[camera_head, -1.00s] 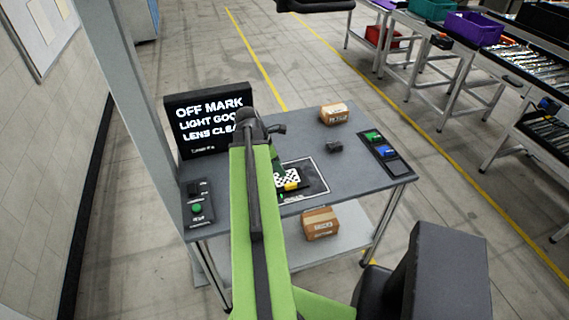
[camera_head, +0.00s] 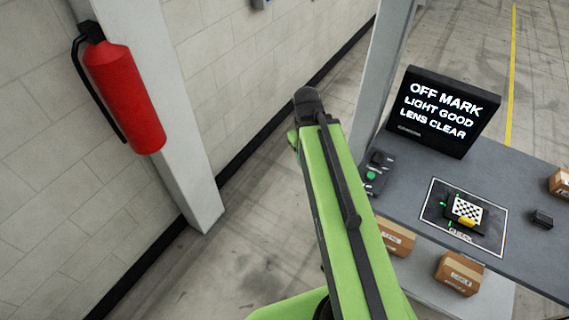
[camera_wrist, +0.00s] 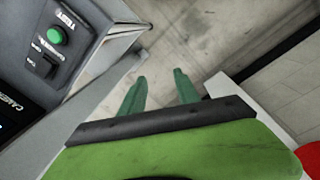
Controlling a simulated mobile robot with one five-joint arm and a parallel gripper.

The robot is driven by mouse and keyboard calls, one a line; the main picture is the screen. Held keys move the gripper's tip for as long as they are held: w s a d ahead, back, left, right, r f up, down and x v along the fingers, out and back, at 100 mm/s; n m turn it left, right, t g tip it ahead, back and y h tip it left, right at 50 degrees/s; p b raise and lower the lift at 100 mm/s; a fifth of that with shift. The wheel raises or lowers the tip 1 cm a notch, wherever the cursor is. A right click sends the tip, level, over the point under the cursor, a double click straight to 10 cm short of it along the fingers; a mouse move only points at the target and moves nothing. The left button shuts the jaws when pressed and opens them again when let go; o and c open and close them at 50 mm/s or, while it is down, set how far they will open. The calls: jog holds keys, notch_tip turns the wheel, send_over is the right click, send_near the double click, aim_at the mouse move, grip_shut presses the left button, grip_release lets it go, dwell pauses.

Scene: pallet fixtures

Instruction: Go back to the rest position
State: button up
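My gripper (camera_wrist: 160,90) shows in the wrist view with its two green fingers apart and nothing between them. It hangs over bare floor beside the table's edge. In the head view my green arm reaches up the middle and its fingertips are mostly hidden behind the wrist. The table (camera_head: 405,212) is to the right of my arm. On it, a black-and-white checkered board (camera_head: 467,211) with a yellow part lies inside a white-outlined square, apart from my gripper. A screen (camera_head: 440,110) reads "OFF MARK, LIGHT GOOD, LENS CLEAR".
A control box (camera_head: 374,172) with a green button sits at the table's left edge; its button (camera_wrist: 57,35) shows in the wrist view. A red fire extinguisher (camera_head: 125,95) hangs on a pillar at left. Cardboard boxes (camera_head: 461,272) stand on the lower shelf. Floor between wall and table is open.

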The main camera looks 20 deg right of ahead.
jog(key=a+m, duration=0.1)
jog(key=a, duration=1)
jog(key=shift+w+a+m+y, duration=0.2)
jog(key=shift+a+m+y, duration=0.1)
jog(key=shift+a+y, duration=0.1)
notch_tip(320, 180, down, 6)
jog(key=b, duration=0.6)
